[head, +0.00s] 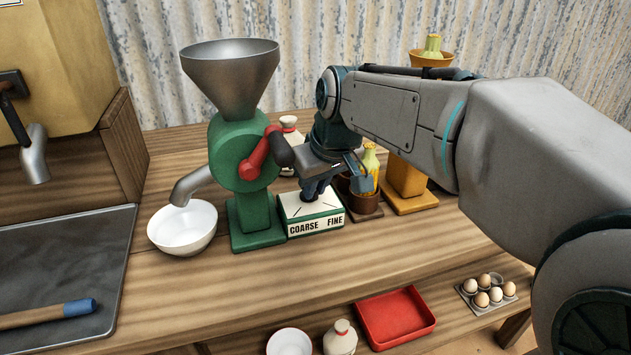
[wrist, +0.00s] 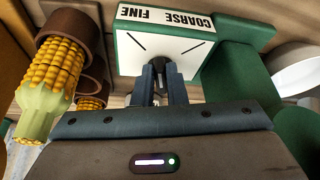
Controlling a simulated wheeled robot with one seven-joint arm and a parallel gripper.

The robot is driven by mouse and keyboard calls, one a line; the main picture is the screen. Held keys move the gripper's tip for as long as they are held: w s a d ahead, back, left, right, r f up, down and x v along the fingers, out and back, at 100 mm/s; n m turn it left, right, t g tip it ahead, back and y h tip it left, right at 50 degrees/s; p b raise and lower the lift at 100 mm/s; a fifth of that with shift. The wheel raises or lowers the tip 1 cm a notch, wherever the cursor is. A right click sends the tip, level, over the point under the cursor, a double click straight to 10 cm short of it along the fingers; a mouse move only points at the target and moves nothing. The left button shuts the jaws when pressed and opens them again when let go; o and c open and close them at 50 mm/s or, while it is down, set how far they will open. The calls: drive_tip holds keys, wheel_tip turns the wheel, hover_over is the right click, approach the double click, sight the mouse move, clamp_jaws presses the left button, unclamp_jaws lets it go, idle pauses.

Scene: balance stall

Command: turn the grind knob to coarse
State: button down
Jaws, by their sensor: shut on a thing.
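The grind knob (wrist: 159,72) is a small dark piece on the white top of a green-sided box (head: 314,225) marked COARSE and FINE. Two black lines on that top point toward the words. My gripper (head: 316,188) reaches down from above and is shut on the knob. In the wrist view my gripper's fingers (wrist: 160,80) stand on both sides of the knob, which they mostly hide, so its pointing direction cannot be told. The green grinder (head: 228,150) with its grey hopper and red crank stands directly left of the box.
A white bowl (head: 182,229) sits under the grinder's spout. The crank's dark handle (head: 279,148) is close to my gripper. Corn in a brown pot (head: 364,204) and a yellow-orange stand (head: 405,182) are to the right. A red tray (head: 395,318) and eggs (head: 487,291) lie lower down.

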drive_tip(key=c, duration=1.5)
unclamp_jaws()
drive_tip(key=shift+o, duration=0.2)
drive_tip(key=p+v, duration=0.3)
drive_tip(key=v, duration=1.1)
drive_tip(key=shift+p, duration=0.35)
drive_tip(key=shift+s+d, duration=0.1)
